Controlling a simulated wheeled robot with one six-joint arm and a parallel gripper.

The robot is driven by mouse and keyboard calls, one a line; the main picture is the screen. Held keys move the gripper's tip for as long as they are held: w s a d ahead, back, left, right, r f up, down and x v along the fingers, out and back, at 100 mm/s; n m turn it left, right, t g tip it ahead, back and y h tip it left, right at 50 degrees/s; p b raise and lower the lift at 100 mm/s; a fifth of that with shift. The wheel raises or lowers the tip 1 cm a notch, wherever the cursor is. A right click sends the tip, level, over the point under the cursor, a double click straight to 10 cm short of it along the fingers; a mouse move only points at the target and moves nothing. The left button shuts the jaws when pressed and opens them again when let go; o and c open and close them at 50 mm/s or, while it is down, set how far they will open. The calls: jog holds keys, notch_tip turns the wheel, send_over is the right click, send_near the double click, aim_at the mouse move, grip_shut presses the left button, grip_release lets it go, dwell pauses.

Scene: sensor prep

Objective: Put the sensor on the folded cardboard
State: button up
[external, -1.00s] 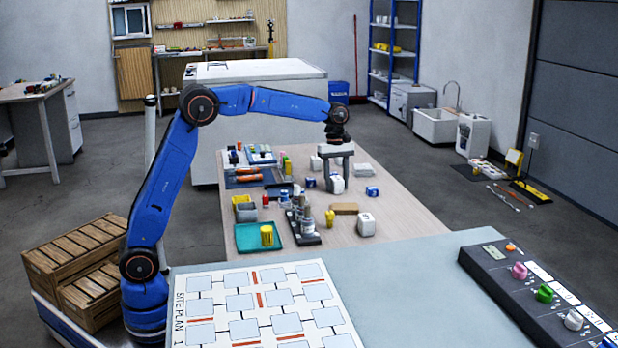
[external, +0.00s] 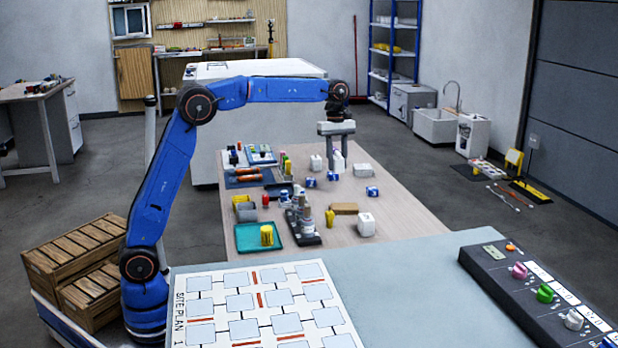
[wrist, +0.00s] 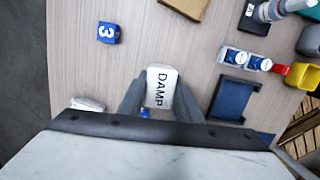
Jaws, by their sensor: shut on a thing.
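My gripper (external: 338,156) is shut on a white block-shaped sensor (external: 338,163), held above the far part of the table. In the wrist view the sensor (wrist: 161,88) sits between the two fingers (wrist: 159,104), with the label DAMP facing the camera. The folded cardboard appears to be the flat brown piece (external: 344,208), lying on the table nearer the external camera than my gripper. Part of it shows at the top edge of the wrist view (wrist: 187,5). Nothing lies on its visible top.
A white block (external: 366,224) stands just right of the cardboard, and a yellow item (external: 330,217) just left. A dark tray of bottles (external: 308,238) is further left.

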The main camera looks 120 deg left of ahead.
notch_tip(320, 180, up, 2)
jog(key=w+d, duration=0.2)
jog(key=r, duration=0.1)
send_over(345, 207)
jog(key=shift+m, duration=0.4)
jog(key=shift+s+a+f, duration=0.15)
jog(key=shift+f, duration=2.2)
jog(key=shift+s+a+f, duration=0.1)
jog(key=shift+f, duration=2.2)
jog(key=shift+f, duration=0.1)
jog(key=o, duration=1.1)
jog(key=shift+s+a+r, duration=0.2)
jog(key=shift+r, duration=1.8)
jog(key=shift+s+a+r, duration=0.25)
jog(key=shift+r, duration=1.8)
jog(key=shift+s+a+r, duration=0.2)
jog(key=shift+r, duration=1.8)
